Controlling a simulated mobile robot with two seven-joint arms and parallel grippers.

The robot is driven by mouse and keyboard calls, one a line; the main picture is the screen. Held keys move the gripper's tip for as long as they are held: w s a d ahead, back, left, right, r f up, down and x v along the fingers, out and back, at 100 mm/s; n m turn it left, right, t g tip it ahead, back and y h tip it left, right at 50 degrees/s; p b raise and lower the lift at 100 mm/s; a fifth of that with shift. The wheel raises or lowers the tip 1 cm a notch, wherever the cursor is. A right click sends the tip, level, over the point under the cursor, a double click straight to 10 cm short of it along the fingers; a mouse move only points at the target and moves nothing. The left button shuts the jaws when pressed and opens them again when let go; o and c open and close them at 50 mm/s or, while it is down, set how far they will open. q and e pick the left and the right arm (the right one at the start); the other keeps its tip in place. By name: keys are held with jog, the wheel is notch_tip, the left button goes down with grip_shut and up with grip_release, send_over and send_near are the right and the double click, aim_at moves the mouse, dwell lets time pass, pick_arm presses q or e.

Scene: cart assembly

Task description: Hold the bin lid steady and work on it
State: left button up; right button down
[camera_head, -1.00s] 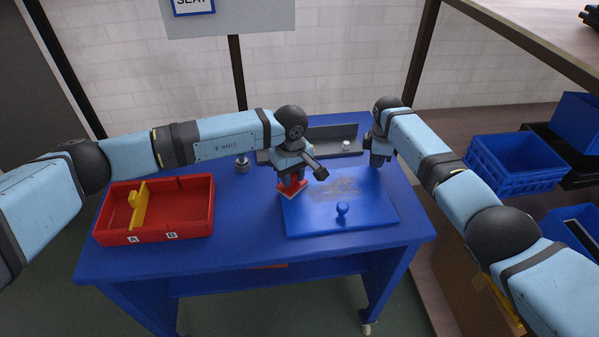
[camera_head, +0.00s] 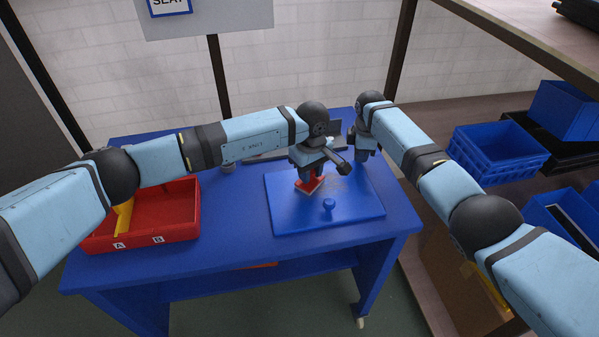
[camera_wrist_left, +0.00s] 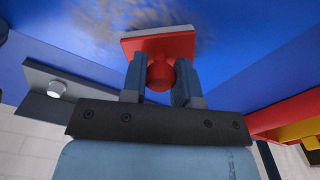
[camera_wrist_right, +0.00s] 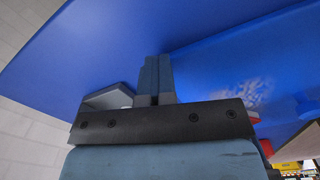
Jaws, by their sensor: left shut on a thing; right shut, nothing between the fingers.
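The blue bin lid (camera_head: 288,214) lies flat on the blue table, with a blue knob (camera_head: 329,205) on it. A greyish smudge (camera_wrist_left: 135,18) marks its surface; in the head view my left arm partly covers it. My left gripper (camera_wrist_left: 158,85) is shut on the red handle of a block with a pale pad (camera_wrist_left: 160,42). The block (camera_head: 310,185) is over the lid beside the smudge, its pad facing the lid. My right gripper (camera_head: 362,156) is shut and empty by the lid's far right corner; I cannot tell if it touches. It also shows in the right wrist view (camera_wrist_right: 156,72).
A red bin (camera_head: 165,228) with a yellow divider stands at the table's left. A grey tray (camera_wrist_left: 72,100) with a white knob lies behind the lid. Blue crates (camera_head: 497,153) stand to the right. The table between red bin and lid is clear.

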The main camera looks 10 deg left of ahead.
pick_arm(q)
jog(key=shift+w+d+f, duration=0.1)
jog(key=shift+w+d, duration=0.2)
jog(key=shift+d, duration=0.45)
jog(key=shift+w+d+r, duration=0.1)
jog(key=shift+w+d, duration=0.2)
jog(key=shift+d, duration=0.4)
jog(key=shift+w+d+f, duration=0.1)
jog(key=shift+w+d, duration=0.2)
jog(key=shift+d, duration=0.45)
jog(key=shift+s+d, duration=0.3)
jog(key=shift+s, duration=0.2)
jog(key=shift+s+a, duration=1)
jog(key=shift+a, duration=1.1)
jog(key=shift+s+a, duration=0.8)
jog(key=shift+a, duration=1)
jog(key=shift+s+a, duration=0.75)
jog(key=shift+a, duration=1.1)
jog(key=shift+s+a, duration=0.1)
jog(key=shift+a, duration=0.15)
notch_tip(320, 180, up, 8)
jog(key=shift+r, duration=0.2)
